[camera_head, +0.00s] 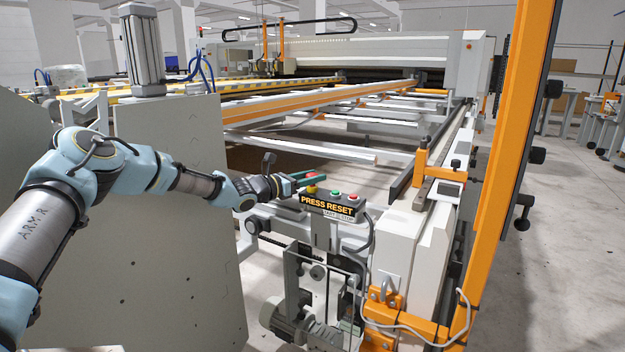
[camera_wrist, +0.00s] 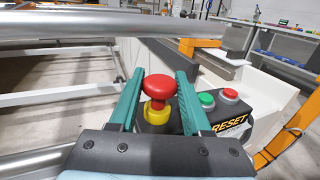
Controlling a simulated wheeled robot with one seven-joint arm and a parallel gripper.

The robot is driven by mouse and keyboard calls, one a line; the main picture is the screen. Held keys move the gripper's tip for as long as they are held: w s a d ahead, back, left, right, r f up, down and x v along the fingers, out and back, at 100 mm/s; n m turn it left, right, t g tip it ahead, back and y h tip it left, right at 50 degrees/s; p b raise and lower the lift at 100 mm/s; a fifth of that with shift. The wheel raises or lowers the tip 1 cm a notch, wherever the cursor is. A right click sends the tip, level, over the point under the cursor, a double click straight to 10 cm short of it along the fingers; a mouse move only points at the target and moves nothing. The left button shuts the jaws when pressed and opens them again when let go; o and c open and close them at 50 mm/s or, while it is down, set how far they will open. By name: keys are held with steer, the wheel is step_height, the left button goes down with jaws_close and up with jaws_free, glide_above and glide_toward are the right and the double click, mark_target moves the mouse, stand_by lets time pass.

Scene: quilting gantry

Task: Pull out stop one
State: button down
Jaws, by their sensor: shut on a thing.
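The stop button has a red mushroom cap (camera_wrist: 160,87) on a yellow collar (camera_wrist: 157,114). It stands at the left end of the dark control box (camera_head: 331,206) lettered PRESS RESET, and shows small in the head view (camera_head: 311,189). My gripper (camera_head: 305,180) reaches the box from the left. In the wrist view its green fingers (camera_wrist: 158,76) lie on both sides of the red cap and are shut on it. Fingers partly hide the button in the head view. Whether the cap is up or down is unclear.
A green button (camera_wrist: 206,101) and a flat red button (camera_wrist: 229,95) sit close to the right of my fingers. A grey rail (camera_wrist: 90,38) crosses the top of the wrist view. An orange post (camera_head: 515,130) stands right of the box. The floor beyond is open.

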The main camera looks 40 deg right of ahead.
steer(key=shift+c, duration=1.7)
jaws_free()
steer(key=shift+r, duration=0.2)
steer(key=w+a, duration=0.1)
steer(key=a, duration=0.9)
steer(key=shift+w+a+b, duration=0.2)
steer(key=shift+a+b, duration=0.2)
